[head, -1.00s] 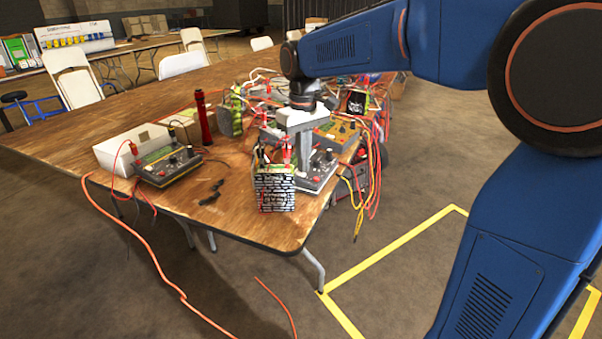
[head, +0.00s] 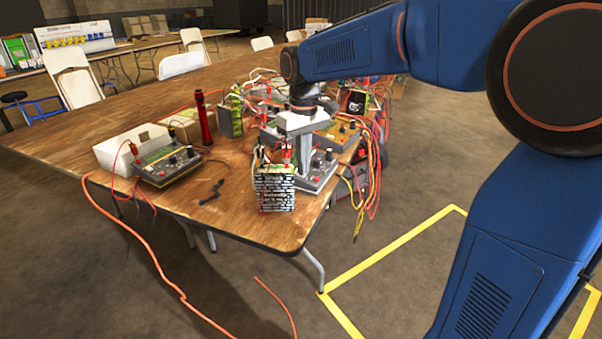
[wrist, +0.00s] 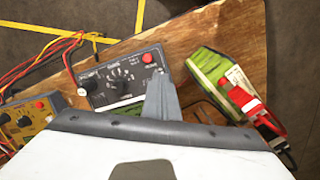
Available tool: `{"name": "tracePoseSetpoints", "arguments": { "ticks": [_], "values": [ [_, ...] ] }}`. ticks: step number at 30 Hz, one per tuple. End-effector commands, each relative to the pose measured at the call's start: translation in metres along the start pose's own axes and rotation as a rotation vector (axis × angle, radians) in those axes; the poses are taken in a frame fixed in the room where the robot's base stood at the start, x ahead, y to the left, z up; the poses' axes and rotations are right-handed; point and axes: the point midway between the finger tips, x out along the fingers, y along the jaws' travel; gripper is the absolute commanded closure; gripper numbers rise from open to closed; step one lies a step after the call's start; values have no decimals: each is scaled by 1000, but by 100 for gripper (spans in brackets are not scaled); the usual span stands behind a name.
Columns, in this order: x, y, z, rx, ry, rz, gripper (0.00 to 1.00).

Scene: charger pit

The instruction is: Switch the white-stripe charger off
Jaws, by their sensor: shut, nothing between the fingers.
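A grey charger with a dark dial panel (wrist: 125,77) lies under my gripper at the table's near right corner; in the head view it shows partly (head: 319,172) behind a brick-patterned battery. It has a central knob, a second knob and a red button by its right edge. I cannot make out a white stripe on it, as my gripper hides its lower part in the wrist view. My gripper (wrist: 160,88) is shut and empty, its fingertips over the charger's near right part. In the head view my gripper (head: 304,165) points down; contact cannot be told.
The brick-patterned battery (head: 274,190) stands at the table edge. A green battery (wrist: 225,85) with red clips lies right of the charger. A yellow-panel charger (wrist: 27,122) is at left. Another charger (head: 168,166) sits by a white box. Red cables hang over the edge.

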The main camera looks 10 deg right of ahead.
Motion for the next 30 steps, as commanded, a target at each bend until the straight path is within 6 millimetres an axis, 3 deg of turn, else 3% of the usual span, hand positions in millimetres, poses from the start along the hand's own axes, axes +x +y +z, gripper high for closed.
{"name": "tracePoseSetpoints", "arguments": {
  "ticks": [30],
  "values": [
    [-62,0,0,0,-1,0,100]
  ]
}}
